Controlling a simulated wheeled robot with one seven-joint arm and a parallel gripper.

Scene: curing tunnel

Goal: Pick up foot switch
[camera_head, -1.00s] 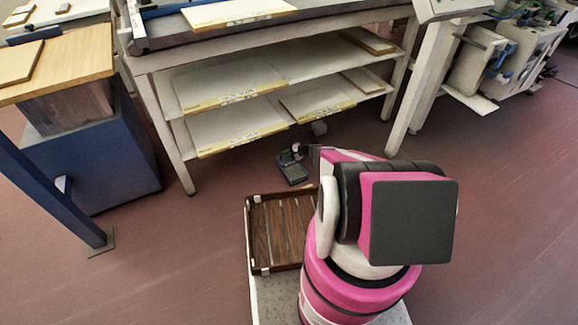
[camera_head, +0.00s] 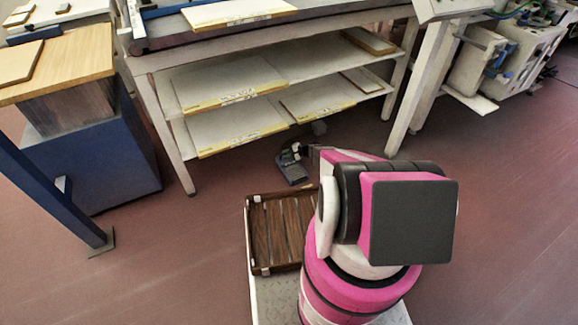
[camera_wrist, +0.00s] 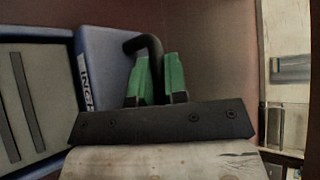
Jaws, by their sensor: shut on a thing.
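The foot switch (camera_head: 291,172) is a small blue-grey pedal unit by the shelf bench, seen just left of my arm. In the wrist view its blue body (camera_wrist: 95,75) fills the left side, with a grey ribbed pedal and white lettering. My gripper (camera_wrist: 160,80) has green fingertips, and it is shut on a dark curved bar at the foot switch's edge. The bar shows between and above the fingertips. In the head view my gripper (camera_head: 309,152) is small and partly hidden behind my arm. I cannot tell whether the switch touches the floor.
A brown slatted wooden tray (camera_head: 284,232) lies in front, left of my arm. The white shelf bench (camera_head: 160,130) with boards on its shelves stands behind the switch. A blue cabinet (camera_head: 90,165) and a blue post (camera_head: 45,190) stand at left. The floor at right is clear.

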